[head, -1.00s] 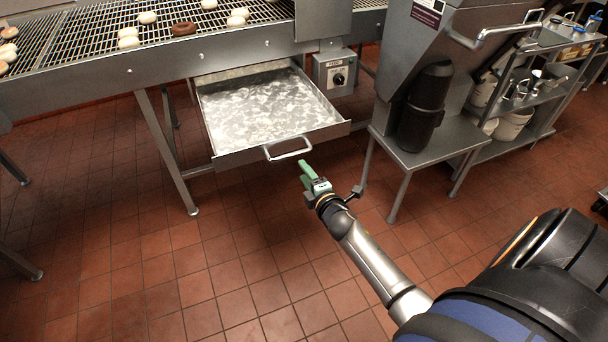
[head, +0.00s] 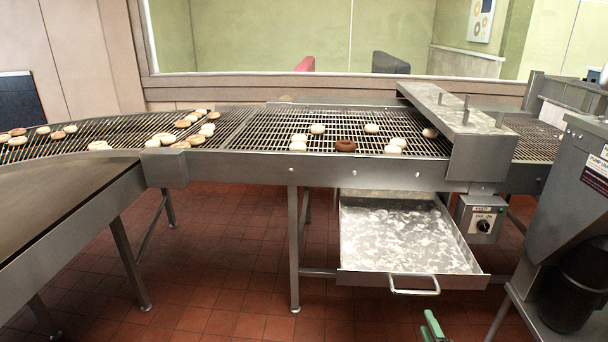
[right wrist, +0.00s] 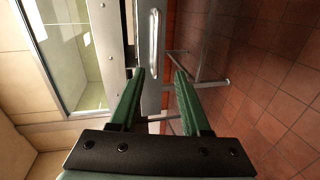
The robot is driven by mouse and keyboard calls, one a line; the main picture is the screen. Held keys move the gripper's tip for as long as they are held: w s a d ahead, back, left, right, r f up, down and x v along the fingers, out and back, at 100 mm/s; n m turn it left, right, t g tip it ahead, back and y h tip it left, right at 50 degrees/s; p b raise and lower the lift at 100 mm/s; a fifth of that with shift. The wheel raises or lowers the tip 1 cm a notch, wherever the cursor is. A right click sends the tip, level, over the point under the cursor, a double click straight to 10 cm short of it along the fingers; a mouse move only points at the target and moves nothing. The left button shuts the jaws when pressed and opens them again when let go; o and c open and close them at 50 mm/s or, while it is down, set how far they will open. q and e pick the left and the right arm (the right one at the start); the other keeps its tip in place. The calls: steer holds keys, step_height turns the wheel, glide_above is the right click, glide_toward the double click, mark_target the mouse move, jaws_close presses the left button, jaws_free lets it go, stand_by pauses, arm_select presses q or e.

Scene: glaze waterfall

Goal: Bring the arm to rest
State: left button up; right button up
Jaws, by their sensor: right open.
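My right gripper (head: 432,328) shows only in part at the bottom edge of the head view, just in front of and below the handle (head: 414,286) of the pulled-out metal tray (head: 462,268). In the right wrist view its two green fingers (right wrist: 157,82) stand apart with nothing between them. The tray handle also shows there (right wrist: 154,42), beyond the fingertips and apart from them. Most of my right arm is out of the head view. My left gripper is not in view.
A conveyor (head: 250,160) with several doughnuts crosses the head view above the tray. A control box with a knob (head: 482,222) hangs to the tray's right. A metal machine with a black cylinder (head: 572,290) stands at far right. Tiled floor (head: 230,300) is open at front left.

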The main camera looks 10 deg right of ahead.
arm_select(q)
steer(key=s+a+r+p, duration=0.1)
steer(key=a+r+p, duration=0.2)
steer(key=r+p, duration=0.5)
steer(key=p, duration=0.2)
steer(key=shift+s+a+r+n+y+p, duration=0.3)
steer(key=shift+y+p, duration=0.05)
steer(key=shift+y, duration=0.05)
arm_select(e)
steer(key=s+a+r+m+g+y, duration=0.1)
steer(key=s+a+m+g+y, duration=0.1)
steer(key=s+a+m, duration=0.4)
steer(key=s+a+r+m+g+y, duration=0.1)
steer(key=s+a+m+g+y, duration=0.2)
steer(key=s+a+m, duration=0.4)
steer(key=s+a, duration=0.6)
steer(key=s, duration=0.5)
steer(key=shift+s+a+g+y, duration=0.2)
steer(key=shift+s+g+y, duration=0.1)
steer(key=shift+s+g, duration=0.1)
